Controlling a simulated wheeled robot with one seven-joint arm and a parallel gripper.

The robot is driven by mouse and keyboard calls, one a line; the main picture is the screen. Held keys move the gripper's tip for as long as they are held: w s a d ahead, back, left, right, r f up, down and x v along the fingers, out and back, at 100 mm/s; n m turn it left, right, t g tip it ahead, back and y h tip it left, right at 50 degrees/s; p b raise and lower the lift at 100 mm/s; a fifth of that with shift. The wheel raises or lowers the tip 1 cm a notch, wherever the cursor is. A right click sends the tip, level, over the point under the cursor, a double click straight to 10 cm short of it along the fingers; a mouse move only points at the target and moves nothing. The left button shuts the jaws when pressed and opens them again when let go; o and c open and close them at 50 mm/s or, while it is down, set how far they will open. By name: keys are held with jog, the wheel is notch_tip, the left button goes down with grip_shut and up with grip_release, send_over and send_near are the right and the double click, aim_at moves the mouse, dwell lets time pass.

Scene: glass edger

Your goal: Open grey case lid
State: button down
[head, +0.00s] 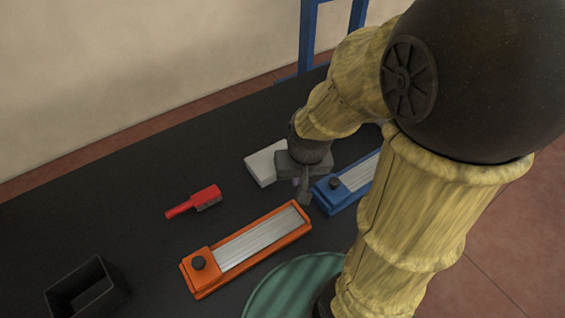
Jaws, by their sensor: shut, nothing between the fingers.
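The grey case (264,165) is a pale, flat box on the dark table, at the middle of the head view. Its right part is hidden behind my gripper and wrist. The visible top looks flat and closed, but I cannot make out a lid seam. My gripper (304,198) is shut and empty. It points down in front of the case's right side, and I cannot tell whether it touches the case.
An orange device (205,277) lies in front and a blue one (328,200) to the right, close to my gripper. A red-handled brush (195,202) lies left. A black open bin (118,287) stands front left. A green round thing (262,303) is at the bottom. The table's left is clear.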

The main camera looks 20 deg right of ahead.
jog(key=w+f+m+p, duration=0.1)
jog(key=w+m, duration=0.5)
jog(key=m, duration=1)
jog(key=w+d+f+m+g+y+p, duration=0.1)
jog(key=w+m, duration=0.5)
jog(key=m, duration=1)
jog(key=shift+w, duration=0.4)
jog(key=shift+f, duration=0.2)
jog(key=f, duration=0.6)
jog(key=w+a+f, duration=0.1)
jog(key=f, duration=0.2)
jog(key=shift+w+f, duration=0.1)
jog(key=shift+f, duration=0.25)
